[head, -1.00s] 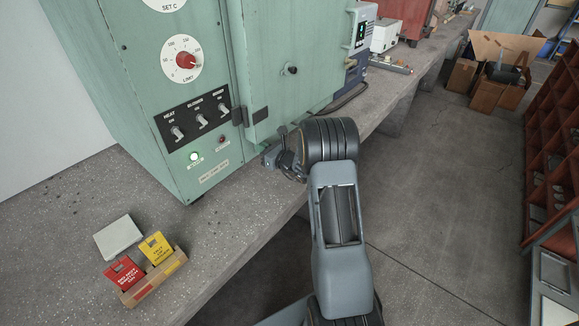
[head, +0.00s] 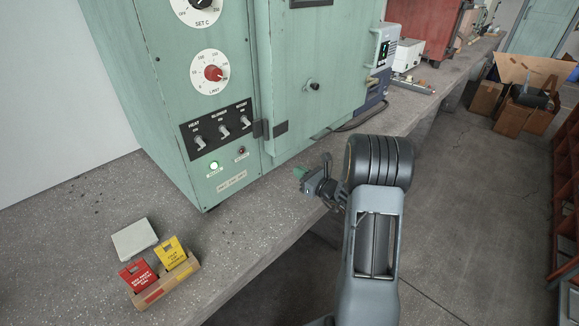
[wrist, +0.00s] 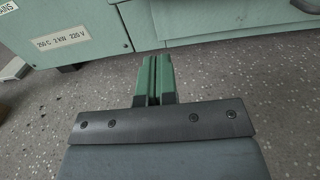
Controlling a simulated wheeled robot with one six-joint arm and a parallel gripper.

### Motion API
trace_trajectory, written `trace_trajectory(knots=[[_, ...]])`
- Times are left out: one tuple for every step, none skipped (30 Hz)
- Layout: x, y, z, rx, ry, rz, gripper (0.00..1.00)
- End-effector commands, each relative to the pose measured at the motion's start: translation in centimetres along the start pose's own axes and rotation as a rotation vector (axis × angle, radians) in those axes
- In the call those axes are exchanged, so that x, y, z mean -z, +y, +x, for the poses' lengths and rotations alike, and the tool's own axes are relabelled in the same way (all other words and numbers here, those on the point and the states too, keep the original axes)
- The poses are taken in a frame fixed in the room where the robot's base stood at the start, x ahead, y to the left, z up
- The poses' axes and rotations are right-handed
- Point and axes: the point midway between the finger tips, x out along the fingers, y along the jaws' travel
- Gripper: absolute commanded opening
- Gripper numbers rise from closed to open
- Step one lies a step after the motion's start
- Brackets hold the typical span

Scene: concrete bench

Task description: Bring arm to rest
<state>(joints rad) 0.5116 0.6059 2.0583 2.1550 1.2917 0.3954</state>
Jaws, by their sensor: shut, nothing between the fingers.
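My arm shows in the head view, reaching up from the bottom right. My gripper (head: 301,173) is at its far end, over the bench's front edge and in front of the green oven (head: 290,85). In the wrist view my gripper (wrist: 153,72) has its two green fingers together with nothing between them. It is above the speckled bench top, with the oven's lower front (wrist: 85,30) just beyond. The gap between fingertips and oven is hard to judge.
A wooden box (head: 160,287) with a red card and a yellow card stands on the concrete bench (head: 240,240) at left, beside a pale flat block (head: 134,239). Cardboard boxes (head: 524,112) and a red rack (head: 567,200) stand on the floor at right. Open floor lies between.

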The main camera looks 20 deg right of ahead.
Motion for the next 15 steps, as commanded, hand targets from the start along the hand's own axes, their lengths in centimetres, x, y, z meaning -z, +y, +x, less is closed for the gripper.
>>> trace_trajectory(knots=[[0.0,0.0,-0.9,0.002,0.000,0.001,0.00],[0.0,0.0,-1.3,0.000,0.001,0.001,0.00],[0.0,0.1,-1.9,0.000,0.001,0.002,0.00],[0.0,0.1,-2.3,0.000,0.000,0.002,0.00],[0.0,0.1,-2.6,-0.001,0.000,0.001,0.00],[0.0,0.1,-3.1,-0.001,0.000,0.001,0.00],[0.0,0.1,-3.4,-0.001,0.001,0.001,0.00],[0.0,0.1,-3.6,-0.001,0.001,0.001,0.00],[0.0,0.1,-3.9,-0.001,0.001,0.001,0.00],[0.0,0.0,-4.1,-0.001,0.001,0.000,0.00],[0.0,0.1,-4.2,-0.001,0.001,0.000,0.00],[0.1,0.0,-4.4,-0.001,0.001,0.000,0.00],[0.1,0.0,-4.5,-0.001,0.001,0.001,0.00],[0.1,0.0,-4.5,-0.001,0.001,0.000,0.00],[0.1,0.0,-4.6,-0.001,0.001,-0.006,0.00]])
